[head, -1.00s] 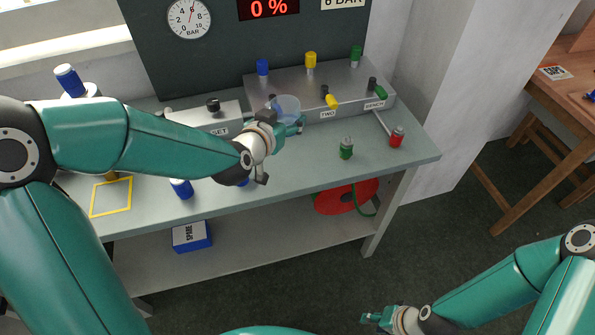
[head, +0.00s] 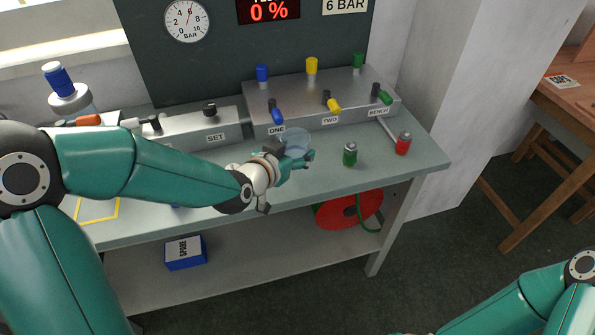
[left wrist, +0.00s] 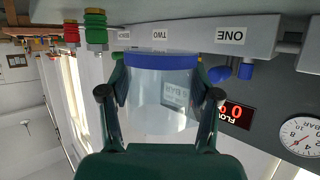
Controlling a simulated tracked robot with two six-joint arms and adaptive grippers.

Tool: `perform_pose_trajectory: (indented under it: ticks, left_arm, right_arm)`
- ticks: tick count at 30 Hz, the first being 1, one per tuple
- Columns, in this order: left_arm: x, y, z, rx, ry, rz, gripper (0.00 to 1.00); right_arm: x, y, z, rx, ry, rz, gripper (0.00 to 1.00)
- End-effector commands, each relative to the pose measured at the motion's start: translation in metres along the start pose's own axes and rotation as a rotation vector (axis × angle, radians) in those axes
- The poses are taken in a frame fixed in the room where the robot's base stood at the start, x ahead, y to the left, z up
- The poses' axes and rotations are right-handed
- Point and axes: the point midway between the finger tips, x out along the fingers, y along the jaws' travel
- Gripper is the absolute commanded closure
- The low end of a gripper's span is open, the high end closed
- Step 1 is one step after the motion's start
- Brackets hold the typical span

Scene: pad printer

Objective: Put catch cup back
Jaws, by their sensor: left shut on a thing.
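The catch cup is a clear cup (head: 296,141) with a blue band at one end, seen in the left wrist view (left wrist: 162,95). My left gripper (head: 291,160) is shut on it and holds it in front of the manifold, near the ONE and TWO labels. In the left wrist view the two dark green fingers (left wrist: 160,97) press on either side of the cup. The gripper hides part of the cup in the head view. My right gripper is out of the head view; only part of my right arm shows at the lower right.
The grey manifold (head: 300,105) with blue, yellow and green valves stands at the bench's back. A green fitting (head: 350,155) and a red fitting (head: 403,144) stand to the right. A yellow outlined square (head: 98,219) lies at left. A blue SPARE box (head: 186,254) sits below.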

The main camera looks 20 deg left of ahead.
Motion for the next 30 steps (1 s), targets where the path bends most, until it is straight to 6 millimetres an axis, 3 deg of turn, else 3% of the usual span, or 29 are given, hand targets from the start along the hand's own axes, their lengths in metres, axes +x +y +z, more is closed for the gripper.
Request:
perform_pose_trajectory:
  ticks: [13,25,26,30]
  left_arm:
    - [0.018,0.0,0.044,-0.001,-0.002,0.0,0.8]
    - [0.021,0.0,0.049,0.0,0.001,0.0,0.8]
    - [0.02,0.0,0.048,0.0,0.001,0.0,0.33]
    - [0.02,0.001,0.047,0.0,0.001,0.0,0.12]
  right_arm:
    - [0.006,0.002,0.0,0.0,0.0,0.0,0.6]
    - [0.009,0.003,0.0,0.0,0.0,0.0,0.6]
    - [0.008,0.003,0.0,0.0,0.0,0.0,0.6]
    - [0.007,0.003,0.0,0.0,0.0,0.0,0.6]
